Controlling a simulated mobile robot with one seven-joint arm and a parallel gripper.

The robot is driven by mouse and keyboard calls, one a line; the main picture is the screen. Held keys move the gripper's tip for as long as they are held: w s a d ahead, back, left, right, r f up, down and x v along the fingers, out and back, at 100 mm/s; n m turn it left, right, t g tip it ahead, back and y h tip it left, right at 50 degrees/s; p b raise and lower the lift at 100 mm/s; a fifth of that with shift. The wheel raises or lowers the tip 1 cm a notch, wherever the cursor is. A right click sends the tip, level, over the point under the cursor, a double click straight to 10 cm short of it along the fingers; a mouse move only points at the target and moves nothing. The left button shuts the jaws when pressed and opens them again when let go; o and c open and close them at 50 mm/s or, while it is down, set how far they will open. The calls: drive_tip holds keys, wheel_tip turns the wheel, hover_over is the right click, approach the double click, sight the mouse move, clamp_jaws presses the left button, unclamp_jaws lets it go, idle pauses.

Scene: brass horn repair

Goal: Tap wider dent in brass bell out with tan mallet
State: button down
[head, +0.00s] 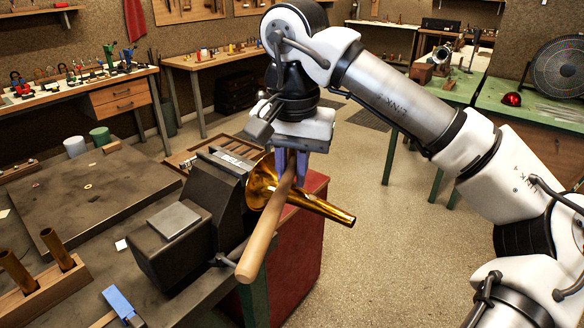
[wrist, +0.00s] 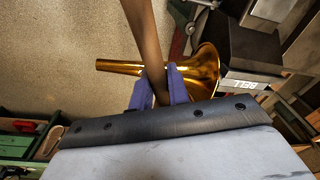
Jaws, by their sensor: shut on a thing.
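The brass bell (head: 322,207) lies on its side at the right of a dark block stand, its flare toward the stand and its narrow tube pointing right. In the wrist view the bell (wrist: 207,68) has its flare beside a box marked BELL (wrist: 245,84). My gripper (head: 291,180), with purple fingers, is shut on the long tan wooden handle of the mallet (head: 262,235). The handle slants down toward the front, crossing before the bell; it also shows in the wrist view (wrist: 146,40). The mallet's head is not distinguishable. I cannot make out any dent or whether mallet and bell touch.
The dark block stand (head: 172,255) sits on the near bench, with a flat metal plate (head: 85,190) behind left. A wooden rack with brass tubes (head: 40,290) and a blue-handled tool (head: 118,301) lie in front. Open floor (head: 350,270) is right of the red cabinet (head: 300,250).

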drive_tip(key=shift+f, duration=0.1)
idle(0.8)
drive_tip(key=shift+f, duration=0.2)
idle(0.9)
drive_tip(key=shift+r+p, duration=0.15)
drive_tip(key=shift+p, duration=0.15)
drive_tip(key=shift+r, duration=0.1)
idle(0.4)
drive_tip(key=shift+p, duration=0.3)
idle(0.4)
